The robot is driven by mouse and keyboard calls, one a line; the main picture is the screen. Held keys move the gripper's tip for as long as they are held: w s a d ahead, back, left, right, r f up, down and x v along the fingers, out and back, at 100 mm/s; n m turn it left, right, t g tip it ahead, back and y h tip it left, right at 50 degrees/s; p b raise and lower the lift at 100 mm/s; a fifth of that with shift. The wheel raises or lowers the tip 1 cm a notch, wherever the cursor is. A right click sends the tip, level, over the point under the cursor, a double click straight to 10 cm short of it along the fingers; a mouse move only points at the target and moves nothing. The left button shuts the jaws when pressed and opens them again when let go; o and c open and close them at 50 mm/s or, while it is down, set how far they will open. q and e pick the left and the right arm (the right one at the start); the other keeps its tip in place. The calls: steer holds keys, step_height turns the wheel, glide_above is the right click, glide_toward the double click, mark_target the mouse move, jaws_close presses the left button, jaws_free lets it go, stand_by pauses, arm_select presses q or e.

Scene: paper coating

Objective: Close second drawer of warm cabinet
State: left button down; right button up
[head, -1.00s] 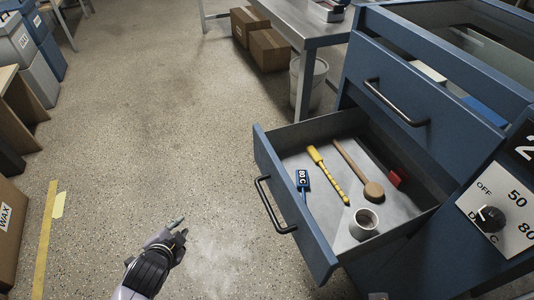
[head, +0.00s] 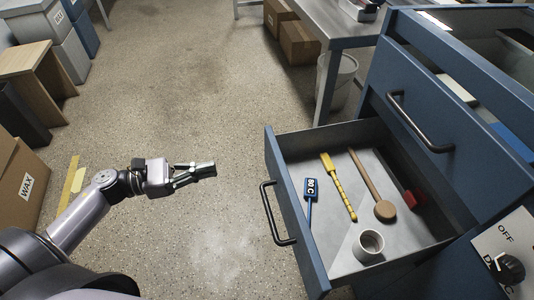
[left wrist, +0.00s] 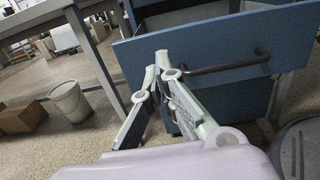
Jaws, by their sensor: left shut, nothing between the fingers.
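The blue warm cabinet (head: 391,70) stands at the right in the head view. Its lower drawer (head: 289,213) is pulled out, with a dark bar handle (head: 278,213) on its front. My left gripper (head: 212,170) is shut and empty, left of this drawer front and apart from it, pointing right. In the left wrist view my left gripper (left wrist: 162,66) shows its fingers before a blue drawer front (left wrist: 145,48) with a bar handle (left wrist: 228,65). My right gripper is in neither view.
The drawer holds a yellow tool (head: 338,186), a wooden tool (head: 372,186), a blue 80 C tag (head: 311,190), a red piece (head: 414,199) and a grey cup (head: 369,246). A bin (head: 345,82) and table (head: 350,32) stand behind.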

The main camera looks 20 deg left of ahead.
mark_target(274, 155)
arm_select(q)
steer(key=x, duration=1.3)
steer(key=shift+w+d+p, duration=0.2)
steer(key=shift+d+p, duration=0.1)
steer(key=shift+d, duration=0.05)
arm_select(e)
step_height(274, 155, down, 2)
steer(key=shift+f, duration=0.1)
arm_select(q)
steer(key=b+x, duration=0.4)
steer(key=x, duration=2.3)
steer(key=shift+w, duration=0.2)
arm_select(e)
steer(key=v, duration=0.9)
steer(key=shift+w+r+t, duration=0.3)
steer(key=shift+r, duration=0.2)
arm_select(q)
steer(key=shift+d+r, duration=0.1)
steer(key=shift+r, duration=0.1)
